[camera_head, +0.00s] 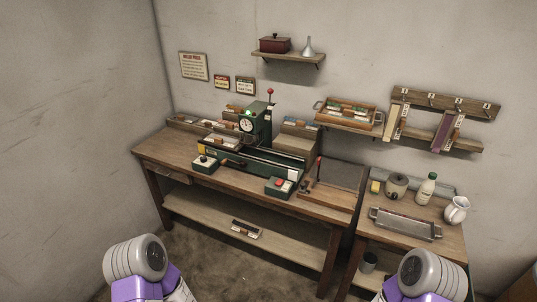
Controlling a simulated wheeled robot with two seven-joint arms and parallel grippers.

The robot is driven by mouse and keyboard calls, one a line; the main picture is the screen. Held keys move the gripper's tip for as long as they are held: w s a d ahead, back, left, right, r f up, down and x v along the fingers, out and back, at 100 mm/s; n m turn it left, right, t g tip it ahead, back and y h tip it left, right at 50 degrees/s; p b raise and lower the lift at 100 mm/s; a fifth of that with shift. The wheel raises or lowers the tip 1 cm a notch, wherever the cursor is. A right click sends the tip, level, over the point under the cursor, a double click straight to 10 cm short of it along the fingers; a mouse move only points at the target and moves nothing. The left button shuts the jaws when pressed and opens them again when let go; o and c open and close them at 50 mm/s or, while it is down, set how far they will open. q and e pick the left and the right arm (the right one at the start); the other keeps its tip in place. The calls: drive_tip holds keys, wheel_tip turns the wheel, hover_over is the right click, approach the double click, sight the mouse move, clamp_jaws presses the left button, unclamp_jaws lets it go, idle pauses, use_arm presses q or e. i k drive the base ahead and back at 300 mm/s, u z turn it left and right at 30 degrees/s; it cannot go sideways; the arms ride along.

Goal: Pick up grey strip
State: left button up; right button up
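I cannot single out a grey strip for certain at this size. A tray of small coloured strips (348,104) sits on the wall shelf right of centre. Wooden racks of small pieces stand along the back of the workbench (160,148), around the green machine (257,122) with its round dial. A cream strip (396,122) and a purple strip (443,132) hang from the wall rack (465,105) at right. Only grey and purple links of my two arms show at the bottom edge. Neither gripper is in view.
A metal tray (405,224), a round pot (396,186), a bottle (426,188) and a white jug (456,209) stand on the right side table. A lever (318,170) rises from the bench's right end. A small dark holder (246,229) lies on the lower shelf.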

sight(216, 139)
drive_tip(key=z, duration=0.35)
drive_tip(key=i, duration=0.75)
drive_tip(key=u, duration=0.7)
drive_tip(key=i, duration=1.2)
drive_tip(key=u, duration=1.15)
